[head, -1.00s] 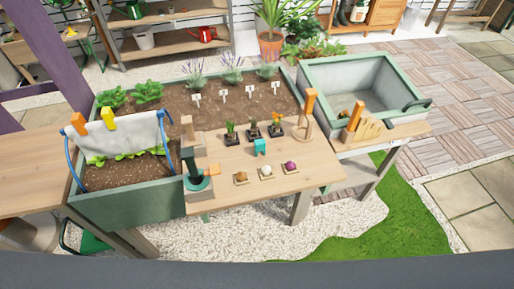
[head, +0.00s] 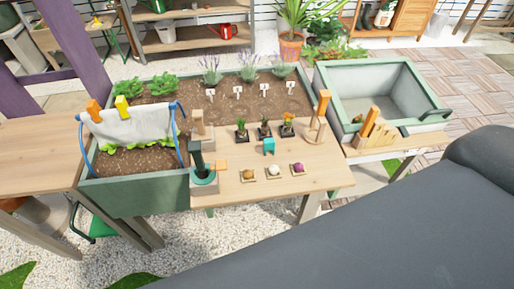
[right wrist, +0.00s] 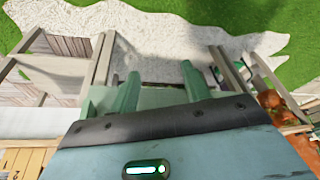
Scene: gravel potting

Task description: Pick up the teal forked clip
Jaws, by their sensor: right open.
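The teal forked clip (head: 269,145) stands on the wooden table (head: 325,178) in the head view, in front of a row of small potted plants and behind a row of small round things on square bases. Nothing holds it. My right gripper (right wrist: 160,85) shows in the right wrist view with its two green fingers apart and nothing between them. Gravel, grass and furniture legs lie beyond it; the clip cannot be made out there. In the head view my grey arm fills the lower right, but no fingers show. My left gripper is not in view.
Small potted plants (head: 264,130) stand behind the clip. An upright wooden peg stand (head: 319,125) is to its right. A teal round pot with a dark tool (head: 203,176) is to its left. A green-rimmed basin (head: 385,90) stands further right. The table's front right is bare.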

